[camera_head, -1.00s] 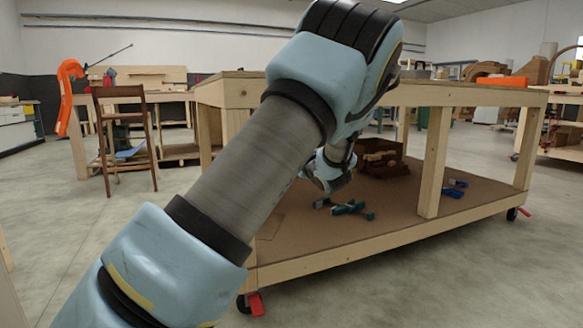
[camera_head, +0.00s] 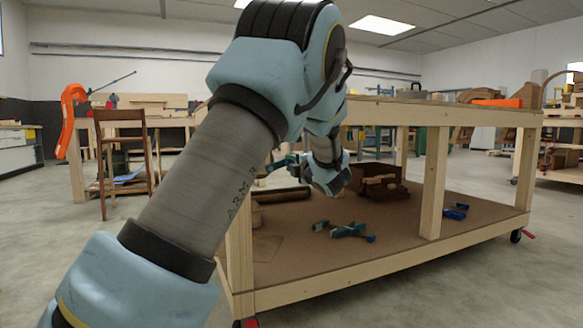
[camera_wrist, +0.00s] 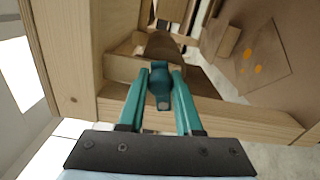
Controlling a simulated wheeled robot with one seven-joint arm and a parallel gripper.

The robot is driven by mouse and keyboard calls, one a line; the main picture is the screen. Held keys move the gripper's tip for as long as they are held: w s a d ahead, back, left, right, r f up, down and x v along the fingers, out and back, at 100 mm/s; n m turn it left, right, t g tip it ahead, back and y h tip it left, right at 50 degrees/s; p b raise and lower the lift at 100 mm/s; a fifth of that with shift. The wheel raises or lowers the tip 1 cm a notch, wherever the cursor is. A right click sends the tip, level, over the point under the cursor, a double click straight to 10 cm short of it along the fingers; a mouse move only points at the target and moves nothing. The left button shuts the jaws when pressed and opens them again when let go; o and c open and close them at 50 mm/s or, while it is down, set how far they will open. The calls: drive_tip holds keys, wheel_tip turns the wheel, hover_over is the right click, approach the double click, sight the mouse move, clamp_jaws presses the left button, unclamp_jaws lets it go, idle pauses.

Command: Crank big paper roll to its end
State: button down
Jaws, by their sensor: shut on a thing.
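My gripper (camera_wrist: 160,72) has two teal fingers, shut on a small teal piece (camera_wrist: 161,94) that looks like a crank grip. A rounded brown form (camera_wrist: 162,46) lies just beyond the fingertips and may be the end of the paper roll; its link to the grip cannot be made out. In the head view my gripper (camera_head: 281,163) is at the left end of the workbench, under the top, partly hidden by my arm. A long brown roll-like thing (camera_head: 284,196) shows below it, its left end hidden by my arm.
The wooden workbench (camera_head: 440,117) has posts and a lower shelf (camera_head: 330,266). Teal clamps (camera_head: 350,231), a brown box of wood blocks (camera_head: 378,184) and blue clamps (camera_head: 455,212) lie on the shelf. A wooden chair (camera_head: 123,150) stands at the left. The floor in front is clear.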

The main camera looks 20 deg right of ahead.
drive_tip(key=c, duration=0.6)
unclamp_jaws()
drive_tip(key=s+d+p, duration=0.1)
drive_tip(key=s+p, duration=0.2)
drive_tip(key=s, duration=0.7)
drive_tip(key=shift+s+d, duration=0.15)
drive_tip(key=shift+s, duration=0.2)
